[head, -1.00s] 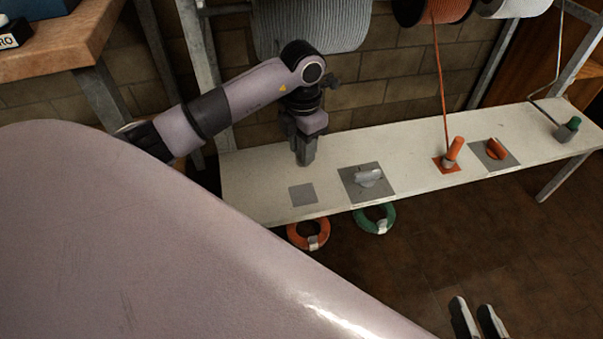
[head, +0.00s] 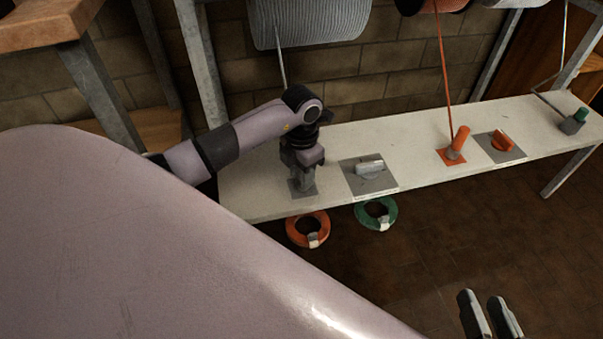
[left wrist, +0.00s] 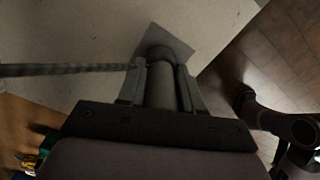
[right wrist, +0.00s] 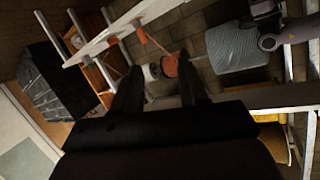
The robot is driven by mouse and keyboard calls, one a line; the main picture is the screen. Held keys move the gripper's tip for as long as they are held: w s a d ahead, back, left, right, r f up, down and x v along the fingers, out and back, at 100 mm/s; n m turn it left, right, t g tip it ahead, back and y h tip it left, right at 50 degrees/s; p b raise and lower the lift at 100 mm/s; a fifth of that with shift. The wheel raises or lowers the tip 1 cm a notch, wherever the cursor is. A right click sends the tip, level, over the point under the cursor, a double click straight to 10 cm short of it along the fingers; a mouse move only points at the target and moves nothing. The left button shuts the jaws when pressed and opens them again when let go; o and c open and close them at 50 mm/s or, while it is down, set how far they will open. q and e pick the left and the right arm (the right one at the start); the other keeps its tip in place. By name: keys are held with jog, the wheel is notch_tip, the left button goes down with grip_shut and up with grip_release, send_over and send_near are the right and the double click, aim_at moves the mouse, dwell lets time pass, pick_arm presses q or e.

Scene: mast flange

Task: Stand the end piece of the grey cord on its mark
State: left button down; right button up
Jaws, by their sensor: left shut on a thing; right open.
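My left gripper (head: 304,180) is shut on the grey end piece of the grey cord (left wrist: 160,85), held between its fingers in the left wrist view. The end piece is over the plain grey square mark (head: 293,190) on the white bench; the mark also shows in the left wrist view (left wrist: 176,45). Whether the end piece touches the mark I cannot tell. The grey cord (head: 281,68) comes down from the grey drum (head: 308,22) behind the arm; it also runs in from the left in the left wrist view (left wrist: 70,69). My right gripper (head: 490,315) is open and empty, away from the bench.
Right of the mark, a grey plate (head: 355,184) bears a grey fitting (head: 369,167). Further right are an orange end piece (head: 460,138) with its cord, an orange fitting (head: 502,140) and a green end piece (head: 579,115). Orange (head: 292,228) and green (head: 364,219) rings hang at the front edge.

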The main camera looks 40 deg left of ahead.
pick_arm(q)
jog(key=shift+f, duration=0.15)
jog(key=c, duration=0.8)
grip_release()
jog(key=shift+o, duration=0.2)
